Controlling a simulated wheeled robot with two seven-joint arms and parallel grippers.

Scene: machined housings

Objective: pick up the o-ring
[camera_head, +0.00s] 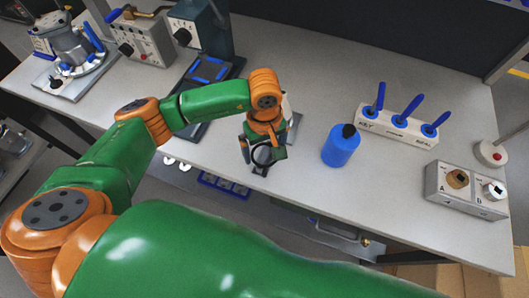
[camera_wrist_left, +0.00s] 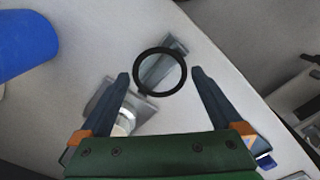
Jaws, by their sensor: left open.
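The black o-ring (camera_wrist_left: 136,72) shows in the left wrist view as a full circle, between and slightly ahead of my left gripper's fingertips. A grey metal stand (camera_wrist_left: 178,46) shows behind and through it; I cannot tell whether the ring touches it. My left gripper (camera_wrist_left: 160,75) is open, with one dark finger on each side of the ring and visible gaps to both. In the head view my left gripper (camera_head: 262,154) points down near the bench's front edge and partly hides the stand and ring. My right gripper is not in view.
A blue bottle (camera_head: 341,146) stands just right of my left gripper. Behind it is a white block (camera_head: 397,128) with blue-handled tools. A grey switch box (camera_head: 466,190) is at the right. A dark blue press (camera_head: 205,75) stands left behind. The bench between bottle and switch box is clear.

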